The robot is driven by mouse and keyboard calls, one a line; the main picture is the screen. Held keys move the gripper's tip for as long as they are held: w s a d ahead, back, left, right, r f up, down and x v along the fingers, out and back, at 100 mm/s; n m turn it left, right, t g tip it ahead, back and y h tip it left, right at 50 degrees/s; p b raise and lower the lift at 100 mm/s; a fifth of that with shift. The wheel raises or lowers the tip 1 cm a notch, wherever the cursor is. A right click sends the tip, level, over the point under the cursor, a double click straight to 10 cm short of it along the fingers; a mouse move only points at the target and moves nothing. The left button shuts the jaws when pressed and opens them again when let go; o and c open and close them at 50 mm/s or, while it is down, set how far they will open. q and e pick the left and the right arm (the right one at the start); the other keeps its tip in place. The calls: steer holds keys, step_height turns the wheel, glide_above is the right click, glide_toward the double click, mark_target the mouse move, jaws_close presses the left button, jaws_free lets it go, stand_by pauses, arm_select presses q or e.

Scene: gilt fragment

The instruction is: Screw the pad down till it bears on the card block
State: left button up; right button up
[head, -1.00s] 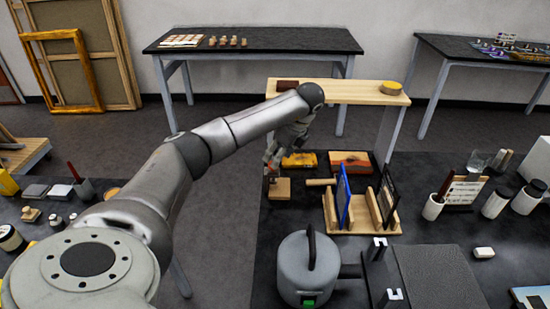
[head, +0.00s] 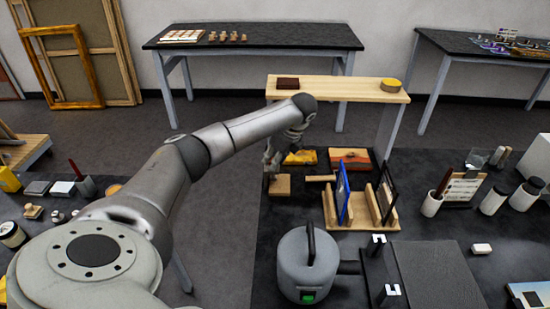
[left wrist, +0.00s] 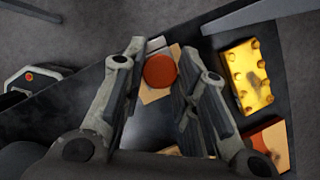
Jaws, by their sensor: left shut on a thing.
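A round red-brown knob (left wrist: 160,71) sits between the fingers of my left gripper (left wrist: 162,56) in the left wrist view. The gripper is shut on it. Under the knob is a pale wooden piece (left wrist: 149,97), with a grey part beyond it. In the head view a small wooden block (head: 280,188) stands near the left edge of the dark table, and my left gripper (head: 270,168) reaches down over it. The pad and the card block cannot be made out; the knob and fingers cover that spot. My right gripper is not in view.
A yellow block (left wrist: 249,76) with spots lies right of the gripper; an orange-topped block (head: 350,159) lies farther right. A wooden rack (head: 345,222) with upright panels and a grey pot (head: 307,265) stand nearer. A wooden shelf (head: 340,90) rises behind.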

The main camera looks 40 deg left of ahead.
arm_select(q)
steer(key=shift+m, duration=0.3)
